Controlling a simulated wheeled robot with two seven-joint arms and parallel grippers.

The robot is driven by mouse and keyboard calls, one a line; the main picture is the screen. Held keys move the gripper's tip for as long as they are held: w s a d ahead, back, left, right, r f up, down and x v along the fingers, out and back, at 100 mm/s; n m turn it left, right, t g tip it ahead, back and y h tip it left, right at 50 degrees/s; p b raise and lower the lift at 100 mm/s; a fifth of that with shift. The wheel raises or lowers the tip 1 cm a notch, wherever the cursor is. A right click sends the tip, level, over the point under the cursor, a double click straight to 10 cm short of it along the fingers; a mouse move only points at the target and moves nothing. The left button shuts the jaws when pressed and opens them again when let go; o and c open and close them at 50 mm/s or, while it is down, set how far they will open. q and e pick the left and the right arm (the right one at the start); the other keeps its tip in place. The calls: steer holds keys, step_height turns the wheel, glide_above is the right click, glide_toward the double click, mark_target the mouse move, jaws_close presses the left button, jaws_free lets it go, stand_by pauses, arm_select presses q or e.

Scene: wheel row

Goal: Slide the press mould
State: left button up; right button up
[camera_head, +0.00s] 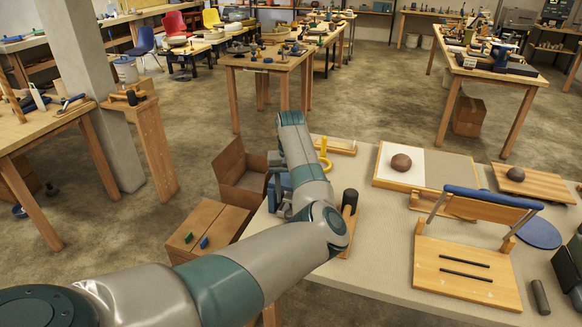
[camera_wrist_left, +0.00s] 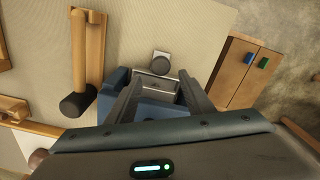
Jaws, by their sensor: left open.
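What I take to be the press mould (camera_wrist_left: 148,108) is a blue block with a grey metal top part and a round grey knob, at the edge of the pale table in the left wrist view. My left gripper (camera_wrist_left: 160,80) is open over it, one finger on each side in that view. I cannot tell whether the fingers touch it. In the head view my arm hides most of this spot; some blue (camera_head: 284,183) shows beside it. A dark and teal part at the head view's right edge seems to be my right gripper (camera_head: 568,272); its jaws cannot be made out.
A wooden piece with a black knob (camera_head: 350,200) stands just right of my left arm. A wooden press board with a blue bar (camera_head: 465,275), a tray with a brown lump (camera_head: 400,163) and a blue disc (camera_head: 539,233) lie further right. Boxes (camera_head: 205,225) stand left of the table.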

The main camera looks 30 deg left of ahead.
arm_select(q)
step_height(320, 180, up, 11)
steer(key=b, duration=0.1)
steer(key=shift+b, duration=0.35)
arm_select(e)
steer(key=w+a+t, duration=0.1)
steer(key=w+a, duration=0.2)
steer(key=w, duration=0.3)
steer(key=shift+a+r+t+y, duration=0.15)
steer(key=shift+r+t+y, duration=0.15)
steer(key=shift+r+t, duration=0.1)
arm_select(q)
steer(key=shift+r, duration=0.1)
arm_select(e)
steer(key=shift+w, duration=0.25)
